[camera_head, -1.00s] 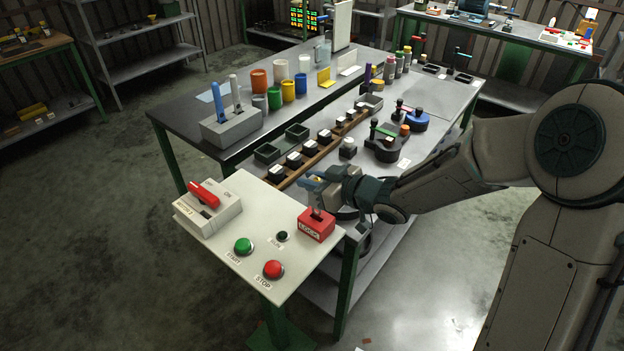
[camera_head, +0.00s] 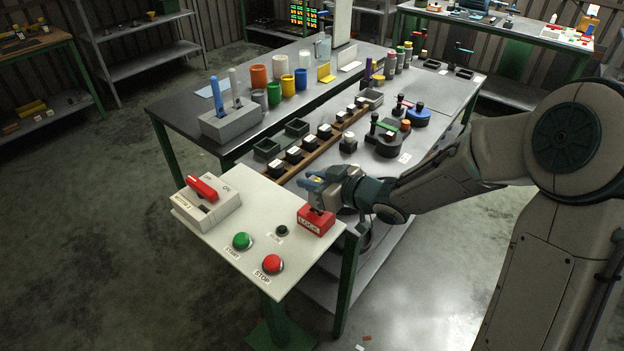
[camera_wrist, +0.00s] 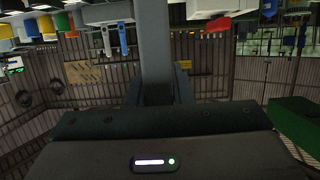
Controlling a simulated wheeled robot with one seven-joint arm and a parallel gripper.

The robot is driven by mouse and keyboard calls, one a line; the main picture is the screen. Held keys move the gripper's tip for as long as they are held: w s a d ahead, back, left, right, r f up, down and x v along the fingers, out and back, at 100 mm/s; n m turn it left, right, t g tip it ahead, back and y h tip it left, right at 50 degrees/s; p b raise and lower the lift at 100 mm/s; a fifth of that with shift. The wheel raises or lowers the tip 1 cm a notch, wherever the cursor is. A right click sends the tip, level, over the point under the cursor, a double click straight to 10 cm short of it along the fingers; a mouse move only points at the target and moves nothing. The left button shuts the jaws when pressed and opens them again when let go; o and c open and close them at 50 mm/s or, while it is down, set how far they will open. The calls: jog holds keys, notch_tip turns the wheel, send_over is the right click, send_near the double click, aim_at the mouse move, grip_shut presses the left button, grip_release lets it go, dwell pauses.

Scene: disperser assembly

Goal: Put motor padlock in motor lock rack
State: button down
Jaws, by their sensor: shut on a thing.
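A red box marked LOCK (camera_head: 315,221), which I take to be the motor lock rack, stands at the right corner of the pale control panel (camera_head: 205,250). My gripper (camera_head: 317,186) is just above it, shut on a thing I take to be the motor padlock. Only a small dark part shows between the fingers and the top of the box; the rest is hidden. I cannot tell whether that part is inside the box or only touching it. The wrist view does not show the fingertips or the padlock clearly.
On the panel, a switch box with a red lever (camera_head: 202,188), a green START button (camera_head: 242,241) and a red STOP button (camera_head: 272,264) lie left and front of the LOCK box. Behind my gripper, the workbench holds a wooden rack (camera_head: 325,147) with several blocks.

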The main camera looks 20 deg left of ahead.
jog(key=shift+f+b, duration=0.75)
jog(key=shift+f, duration=0.25)
jog(key=c, duration=1.2)
grip_release()
jog(key=v, duration=1.3)
jog(key=shift+d+r+p, duration=0.15)
jog(key=shift+d+p, duration=0.25)
jog(key=shift+s, duration=0.1)
